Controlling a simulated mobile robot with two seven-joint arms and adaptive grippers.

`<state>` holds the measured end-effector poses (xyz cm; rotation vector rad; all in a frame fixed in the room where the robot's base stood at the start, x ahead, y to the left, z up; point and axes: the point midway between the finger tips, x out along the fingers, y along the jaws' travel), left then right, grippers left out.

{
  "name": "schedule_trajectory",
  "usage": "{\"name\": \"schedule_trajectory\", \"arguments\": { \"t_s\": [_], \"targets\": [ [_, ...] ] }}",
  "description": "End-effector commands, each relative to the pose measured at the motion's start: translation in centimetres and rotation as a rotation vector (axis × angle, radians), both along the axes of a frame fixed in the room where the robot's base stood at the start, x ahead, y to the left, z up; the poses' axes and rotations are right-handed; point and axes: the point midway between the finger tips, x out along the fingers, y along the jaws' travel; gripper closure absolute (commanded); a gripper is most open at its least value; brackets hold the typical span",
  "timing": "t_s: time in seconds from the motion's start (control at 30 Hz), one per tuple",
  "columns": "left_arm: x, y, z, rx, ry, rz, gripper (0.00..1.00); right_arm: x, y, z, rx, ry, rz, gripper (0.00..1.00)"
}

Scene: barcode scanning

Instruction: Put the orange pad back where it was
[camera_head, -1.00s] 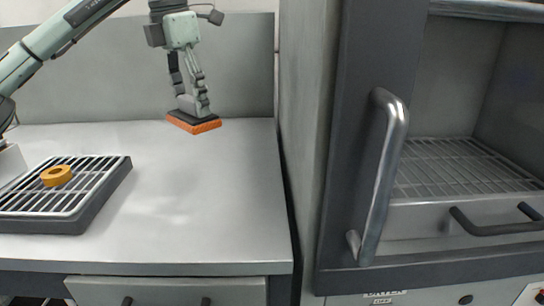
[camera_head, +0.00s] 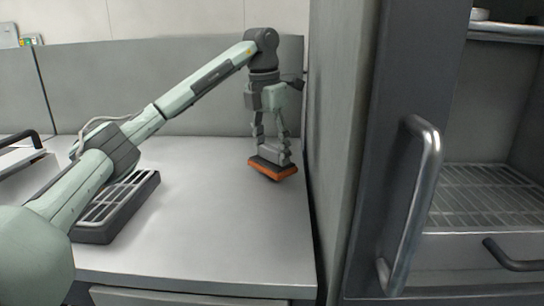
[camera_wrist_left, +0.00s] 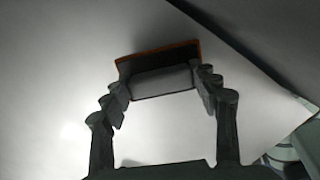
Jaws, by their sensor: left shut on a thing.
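The orange pad (camera_head: 274,172) has a dark upper part and an orange underside. My left gripper (camera_head: 272,152) is shut on its grey top block and points down. The pad is slightly tilted, over or on the right part of the metal counter, close to the cabinet side; I cannot tell whether it touches the counter. In the left wrist view the pad (camera_wrist_left: 160,57) sits between the two fingertips (camera_wrist_left: 162,82), its orange edge showing along the far side. My right gripper is not in view.
A dark tray with a slatted grate (camera_head: 118,203) is on the counter (camera_head: 200,235) at left, partly behind my left arm. A tall cabinet (camera_head: 345,130) with a large handle (camera_head: 418,200) stands right of the counter. The counter's middle and front are clear.

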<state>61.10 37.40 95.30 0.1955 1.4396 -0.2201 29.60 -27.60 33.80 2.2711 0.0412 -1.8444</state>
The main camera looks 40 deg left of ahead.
Motion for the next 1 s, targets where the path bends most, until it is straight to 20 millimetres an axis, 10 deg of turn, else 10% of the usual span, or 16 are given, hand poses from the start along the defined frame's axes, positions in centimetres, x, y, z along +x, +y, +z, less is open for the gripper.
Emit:
{"name": "schedule_trajectory", "arguments": {
  "t_s": [0.47, 0.5, 0.67, 1.0],
  "targets": [
    [0.0, 0.0, -2.1, 0.0, 0.0, 0.0, 0.67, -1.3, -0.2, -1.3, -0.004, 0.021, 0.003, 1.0],
    [0.0, 0.0, -2.2, 0.0, 0.0, 0.0, 0.39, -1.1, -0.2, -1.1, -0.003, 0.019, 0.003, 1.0],
    [0.0, 0.0, -2.2, 0.0, 0.0, 0.0, 0.19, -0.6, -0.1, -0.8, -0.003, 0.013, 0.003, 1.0],
    [0.0, 0.0, -1.9, 0.0, -0.001, -0.001, 0.19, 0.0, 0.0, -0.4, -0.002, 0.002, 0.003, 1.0]
  ]
}}
